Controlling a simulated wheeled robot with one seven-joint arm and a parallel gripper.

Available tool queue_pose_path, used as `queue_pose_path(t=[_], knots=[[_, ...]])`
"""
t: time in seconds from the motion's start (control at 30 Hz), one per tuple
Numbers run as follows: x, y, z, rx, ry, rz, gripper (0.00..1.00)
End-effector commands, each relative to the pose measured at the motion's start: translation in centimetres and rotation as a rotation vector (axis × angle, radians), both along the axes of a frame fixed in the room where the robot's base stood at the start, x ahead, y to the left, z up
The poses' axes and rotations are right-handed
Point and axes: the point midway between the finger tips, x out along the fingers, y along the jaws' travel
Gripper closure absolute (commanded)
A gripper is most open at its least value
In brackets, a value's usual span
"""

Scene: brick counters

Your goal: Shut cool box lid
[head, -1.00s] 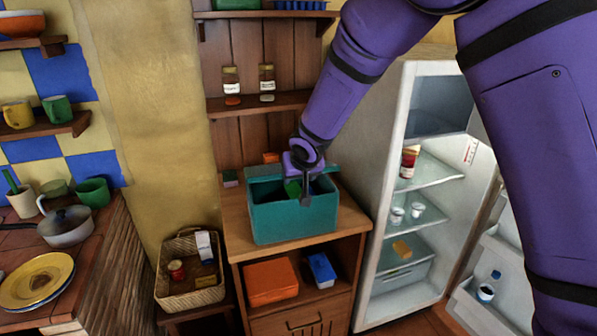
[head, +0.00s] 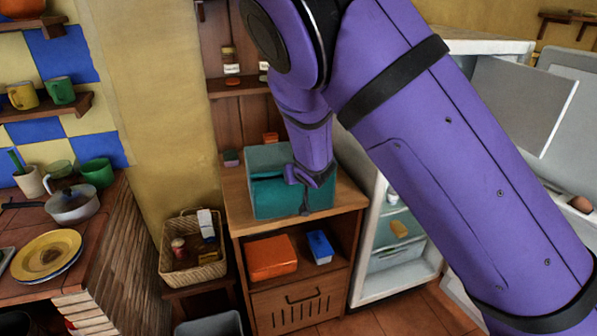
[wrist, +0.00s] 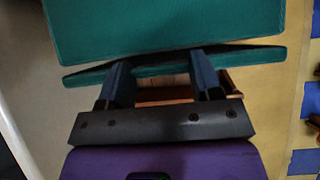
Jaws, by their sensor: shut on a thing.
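The teal cool box (head: 268,205) stands on the wooden cabinet. Its lid (head: 268,157) is a lighter teal panel raised at the back. A dark gap shows between lid and box. My gripper (head: 303,203) is at the right part of the box, seen against its front. In the wrist view the two fingers (wrist: 162,80) stand apart and their tips meet a thin teal strip, which seems to be the lid's edge. The tips and their grip are hidden behind it. A larger teal panel lies beyond the strip. The box's inside is hidden.
The cabinet top (head: 235,195) has a narrow free strip left of the box. An orange box (head: 270,257) and a blue box (head: 320,246) sit on the shelf below. A wicker basket (head: 192,262) stands left, an open fridge (head: 372,265) right.

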Motion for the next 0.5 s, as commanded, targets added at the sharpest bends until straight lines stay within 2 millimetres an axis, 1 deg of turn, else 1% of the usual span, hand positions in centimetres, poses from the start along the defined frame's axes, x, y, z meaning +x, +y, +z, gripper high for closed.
queue_pose_path(t=[0.47,0.5], knots=[[0.07,0.06,-0.14,0.003,-0.010,0.001,0.84],[0.07,0.06,-0.14,0.003,-0.010,0.001,0.37]])
